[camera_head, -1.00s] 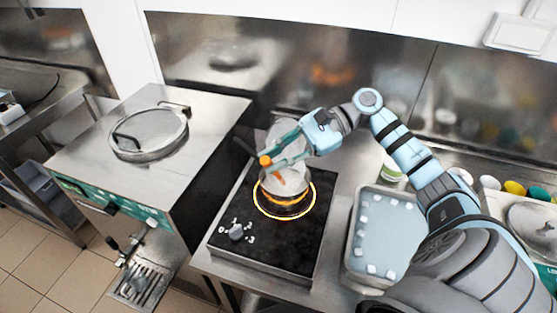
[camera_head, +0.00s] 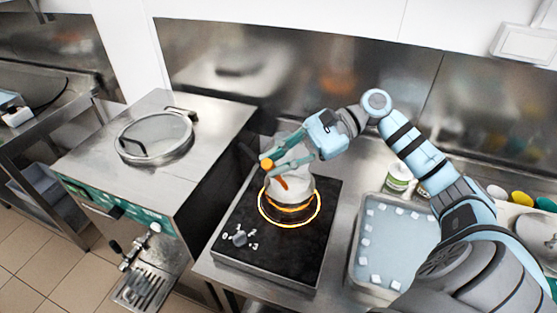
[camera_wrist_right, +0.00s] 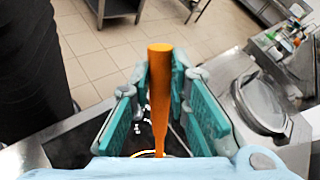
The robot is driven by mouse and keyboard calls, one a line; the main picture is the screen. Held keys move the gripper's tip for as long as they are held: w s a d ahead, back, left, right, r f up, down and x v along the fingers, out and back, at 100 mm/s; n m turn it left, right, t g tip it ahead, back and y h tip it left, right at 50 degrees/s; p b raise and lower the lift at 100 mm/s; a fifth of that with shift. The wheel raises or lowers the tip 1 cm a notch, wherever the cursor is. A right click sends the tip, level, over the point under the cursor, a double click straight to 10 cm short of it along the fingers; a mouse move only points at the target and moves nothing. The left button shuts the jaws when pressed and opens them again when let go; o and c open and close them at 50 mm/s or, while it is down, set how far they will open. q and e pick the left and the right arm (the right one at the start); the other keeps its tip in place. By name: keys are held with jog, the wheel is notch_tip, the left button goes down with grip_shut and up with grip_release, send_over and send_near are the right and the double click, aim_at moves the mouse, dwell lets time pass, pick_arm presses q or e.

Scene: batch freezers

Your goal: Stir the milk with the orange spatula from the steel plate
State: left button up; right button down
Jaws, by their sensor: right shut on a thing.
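The orange spatula (camera_head: 267,165) is held in my right gripper (camera_head: 283,166). Its handle (camera_wrist_right: 160,85) stands between the teal fingers in the right wrist view. The shiny pot (camera_head: 305,187) sits on the black hot plate (camera_head: 285,250), inside a glowing orange ring. The lower part of the spatula shows orange at the pot's mouth, partly behind my fingers. I cannot tell how deep its tip is, and the milk cannot be made out clearly. My left gripper is not in view.
A steel tray (camera_head: 362,238) with several white cubes lies right of the hot plate. A white tub (camera_head: 398,178) stands behind it. A steel machine with a round lid (camera_head: 155,138) stands to the left. A dial (camera_head: 239,238) is on the hot plate's front.

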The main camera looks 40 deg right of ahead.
jog(key=shift+r, duration=2.55)
jog(key=shift+d+f, duration=0.1)
